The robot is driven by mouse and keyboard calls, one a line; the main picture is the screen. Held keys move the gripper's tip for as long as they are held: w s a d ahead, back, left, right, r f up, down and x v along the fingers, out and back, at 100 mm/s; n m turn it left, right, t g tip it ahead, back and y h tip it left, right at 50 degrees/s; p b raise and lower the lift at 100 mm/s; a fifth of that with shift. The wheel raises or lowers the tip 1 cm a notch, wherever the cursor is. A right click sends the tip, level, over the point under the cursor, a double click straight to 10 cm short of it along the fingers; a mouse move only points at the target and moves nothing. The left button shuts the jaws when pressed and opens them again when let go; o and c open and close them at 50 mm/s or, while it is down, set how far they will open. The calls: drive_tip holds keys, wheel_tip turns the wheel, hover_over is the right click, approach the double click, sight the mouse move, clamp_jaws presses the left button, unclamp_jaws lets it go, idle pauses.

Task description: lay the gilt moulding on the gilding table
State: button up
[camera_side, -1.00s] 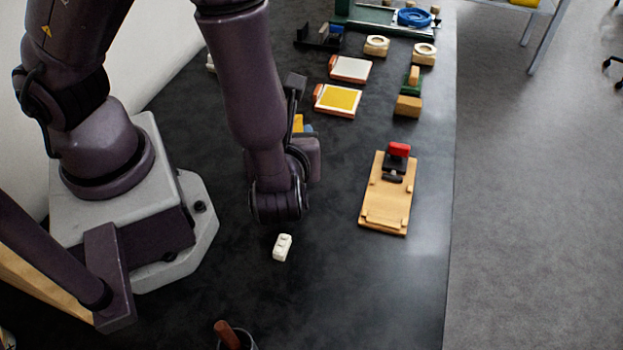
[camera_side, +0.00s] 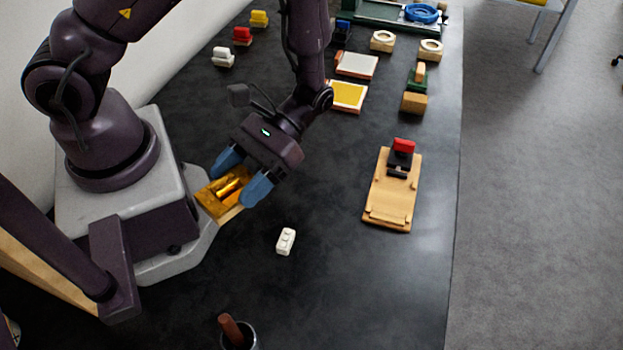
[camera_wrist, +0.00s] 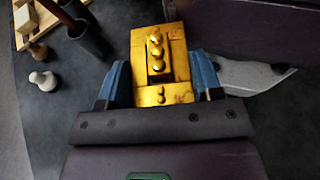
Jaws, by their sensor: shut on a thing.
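The gilt moulding (camera_side: 211,204) is a shiny gold block with raised round knobs. My gripper (camera_side: 234,186) is shut on it, with one blue finger on each side, close to my base. In the wrist view the gilt moulding (camera_wrist: 143,66) sits between both fingers of my gripper (camera_wrist: 161,77). I cannot tell its exact height above the dark surface. A light wooden board (camera_side: 388,205) with low stops and a red-topped black clamp (camera_side: 402,150) lies to the right, apart from the gripper. It may be the gilding table, but I cannot be sure.
A dark cup (camera_side: 246,343) with a brown handle stands at the bottom. A yellow-topped tray (camera_side: 347,95), a white-topped tray (camera_side: 357,65) and wooden blocks sit farther back. The surface between gripper and board is mostly clear.

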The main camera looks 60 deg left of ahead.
drive_tip(key=w+d+n+t+h, duration=0.3)
drive_tip(key=n+t+h, duration=0.2)
drive_tip(key=n+h, duration=0.2)
drive_tip(key=n+t+y, duration=0.2)
drive_tip(key=n+t, duration=1.4)
drive_tip(key=t, duration=0.1)
hover_over(303, 179)
wheel_tip(303, 179, down, 5)
drive_tip(key=shift+s+f, duration=0.1)
drive_tip(key=shift+f, duration=2.45)
drive_tip(key=shift+f, duration=0.1)
drive_tip(key=o, duration=0.9)
drive_tip(key=shift+o, duration=0.2)
